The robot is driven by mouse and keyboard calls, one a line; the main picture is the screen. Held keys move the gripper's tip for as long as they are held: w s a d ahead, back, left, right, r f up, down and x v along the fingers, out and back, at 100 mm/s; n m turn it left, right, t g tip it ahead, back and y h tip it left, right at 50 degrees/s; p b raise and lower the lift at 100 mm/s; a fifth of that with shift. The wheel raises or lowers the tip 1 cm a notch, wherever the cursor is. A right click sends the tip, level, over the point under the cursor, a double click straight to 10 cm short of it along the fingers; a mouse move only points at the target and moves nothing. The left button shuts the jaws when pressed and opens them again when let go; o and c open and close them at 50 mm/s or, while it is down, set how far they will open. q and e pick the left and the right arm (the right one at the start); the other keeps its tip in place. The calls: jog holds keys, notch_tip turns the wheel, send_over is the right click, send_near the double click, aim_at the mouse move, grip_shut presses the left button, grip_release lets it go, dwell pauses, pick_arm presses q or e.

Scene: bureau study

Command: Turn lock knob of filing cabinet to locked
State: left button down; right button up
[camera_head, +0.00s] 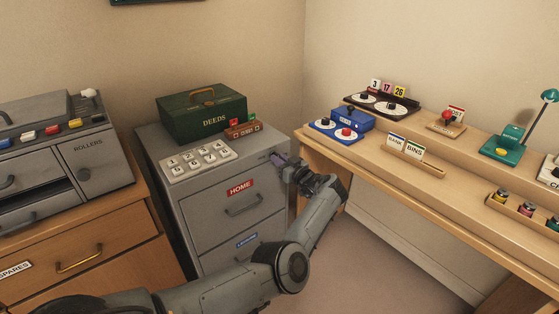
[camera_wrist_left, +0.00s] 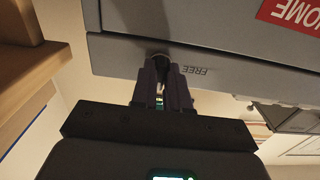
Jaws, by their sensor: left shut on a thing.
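The grey filing cabinet (camera_head: 205,228) stands in the corner, with a red HOME label on its upper drawer. My left gripper (camera_head: 281,160) is at the top right of its front. In the left wrist view, upside down, my left gripper (camera_wrist_left: 162,82) is shut on the dark lock knob (camera_wrist_left: 160,58) on the cabinet's (camera_wrist_left: 185,28) top strip. The word FREE (camera_wrist_left: 194,71) is printed beside the knob. The fingers hide most of the knob, so I cannot tell which way it points. My right gripper is in neither view.
A green DEEDS box (camera_head: 203,114), a white key panel (camera_head: 198,161) and a small brown block (camera_head: 243,130) sit on the cabinet. A wooden desk (camera_head: 455,215) with several small items stands close on the right. A wooden drawer unit (camera_head: 110,235) stands left.

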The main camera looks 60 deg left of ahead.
pick_arm(q)
jog(key=c, duration=1.2)
grip_release()
jog(key=w+d+p, duration=0.1)
jog(key=d+p, duration=0.1)
jog(key=d, duration=0.8)
jog(key=shift+w+d, duration=0.2)
jog(key=shift+d, duration=0.2)
